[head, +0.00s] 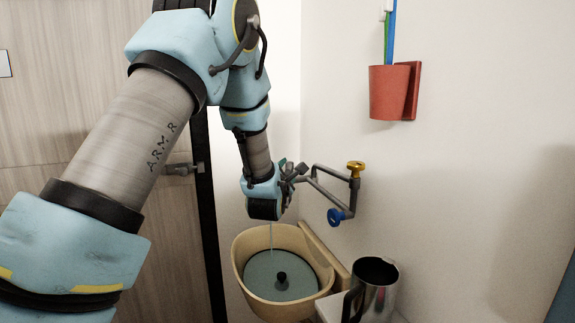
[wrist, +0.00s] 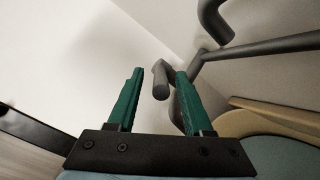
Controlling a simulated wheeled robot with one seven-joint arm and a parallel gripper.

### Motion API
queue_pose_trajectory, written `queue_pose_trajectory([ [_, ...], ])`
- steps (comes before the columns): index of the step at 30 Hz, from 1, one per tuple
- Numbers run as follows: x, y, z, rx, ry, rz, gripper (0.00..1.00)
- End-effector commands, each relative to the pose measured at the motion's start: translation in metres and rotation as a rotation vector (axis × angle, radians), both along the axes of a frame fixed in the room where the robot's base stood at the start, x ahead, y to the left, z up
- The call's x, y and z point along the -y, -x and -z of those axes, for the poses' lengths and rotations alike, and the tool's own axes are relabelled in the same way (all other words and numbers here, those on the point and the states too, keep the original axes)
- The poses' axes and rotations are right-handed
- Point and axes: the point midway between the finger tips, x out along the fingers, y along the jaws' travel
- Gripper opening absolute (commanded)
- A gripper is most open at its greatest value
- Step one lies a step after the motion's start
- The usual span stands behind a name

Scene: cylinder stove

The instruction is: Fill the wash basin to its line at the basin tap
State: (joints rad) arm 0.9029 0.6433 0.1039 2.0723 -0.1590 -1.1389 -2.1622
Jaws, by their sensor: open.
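The beige wash basin (head: 239,262) is at lower centre in the head view, with grey-blue water (head: 262,283) inside and a small black knob (head: 282,278) in the middle. A thin pale stream (head: 271,238) falls into it. I cannot make out a fill line. The basin tap (head: 327,192) is a grey wall pipe with a yellow handle (head: 355,169) and a blue handle (head: 340,216). My gripper (wrist: 159,72) is open by the tap, above the basin. In the wrist view, a grey pipe end (wrist: 161,82) shows between its green fingers; I cannot tell whether they touch it.
A dark metal jug (head: 377,288) stands on a pale ledge right of the basin. A red wall holder (head: 389,92) with blue and green sticks hangs at upper right. A wooden door (head: 60,150) with a handle is at left. The wall right of the tap is clear.

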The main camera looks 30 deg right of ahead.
Motion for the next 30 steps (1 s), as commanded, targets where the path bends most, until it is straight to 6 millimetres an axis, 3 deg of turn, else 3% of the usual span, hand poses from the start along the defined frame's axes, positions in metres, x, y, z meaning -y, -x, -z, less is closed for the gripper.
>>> queue_pose_trajectory([
  [11, 0.0046, -0.0057, 0.0007, -0.001, -0.001, 0.001, 0.51],
  [25, 0.0043, -0.0055, 0.0006, -0.001, -0.001, 0.001, 0.00],
  [30, 0.0043, -0.0054, 0.0007, -0.001, -0.001, 0.001, 0.00],
])
